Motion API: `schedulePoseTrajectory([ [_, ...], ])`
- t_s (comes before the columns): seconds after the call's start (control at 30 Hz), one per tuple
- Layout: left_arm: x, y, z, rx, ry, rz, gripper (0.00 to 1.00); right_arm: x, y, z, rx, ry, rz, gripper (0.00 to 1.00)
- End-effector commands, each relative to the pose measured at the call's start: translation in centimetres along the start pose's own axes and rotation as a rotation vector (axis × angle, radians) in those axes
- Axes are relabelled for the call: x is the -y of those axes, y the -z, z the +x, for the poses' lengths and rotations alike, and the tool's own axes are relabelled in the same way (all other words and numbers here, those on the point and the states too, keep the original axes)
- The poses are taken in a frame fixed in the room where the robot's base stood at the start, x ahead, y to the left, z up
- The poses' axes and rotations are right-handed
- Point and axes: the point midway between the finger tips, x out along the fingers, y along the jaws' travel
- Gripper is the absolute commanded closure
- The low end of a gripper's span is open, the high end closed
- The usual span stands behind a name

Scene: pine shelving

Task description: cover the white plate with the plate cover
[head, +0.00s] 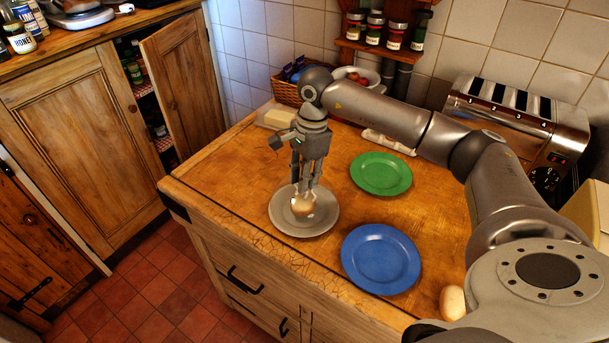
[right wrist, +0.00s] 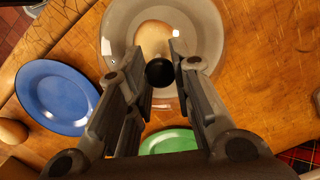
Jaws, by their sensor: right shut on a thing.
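The white plate (head: 280,222) looks greyish and lies on the wooden counter, with a tan, rounded food item (head: 302,205) on it. The clear plate cover (right wrist: 109,47) has a black knob (right wrist: 160,72) and lies over the food and plate in the right wrist view. My right gripper (head: 307,186) points down above the plate and is shut on the cover's knob. Whether the cover's rim touches the plate or hovers just above it, I cannot tell. My left gripper is not in view.
A blue plate (head: 381,259) lies to the front right and a green plate (head: 381,173) behind it. A toaster (head: 520,120) stands at the back right. A basket (head: 287,92) and a butter block (head: 275,118) are behind. A brown egg-like item (head: 453,302) is near the front edge.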

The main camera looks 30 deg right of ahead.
Motion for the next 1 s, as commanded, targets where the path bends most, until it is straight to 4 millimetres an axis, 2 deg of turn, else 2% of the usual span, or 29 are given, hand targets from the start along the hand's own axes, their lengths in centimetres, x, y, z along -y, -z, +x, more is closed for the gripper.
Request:
schedulePoseTrajectory([
  [0.37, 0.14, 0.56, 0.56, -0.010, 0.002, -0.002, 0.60, 0.01, 0.06, 0.53, 0.000, 0.000, 0.000, 1.00],
  [0.4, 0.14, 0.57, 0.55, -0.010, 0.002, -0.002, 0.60, 0.01, 0.06, 0.52, 0.000, 0.001, 0.000, 0.77],
  [0.6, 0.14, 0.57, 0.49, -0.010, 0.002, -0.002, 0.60, 0.00, 0.06, 0.46, 0.000, 0.000, 0.000, 0.53],
  [0.87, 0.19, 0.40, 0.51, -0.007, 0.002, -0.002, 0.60, -0.02, 0.07, 0.49, 0.000, -0.001, 0.000, 0.53],
  [1.0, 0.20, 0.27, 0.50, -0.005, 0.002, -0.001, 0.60, 0.03, 0.07, -0.23, 0.000, 0.001, 0.000, 0.53],
])
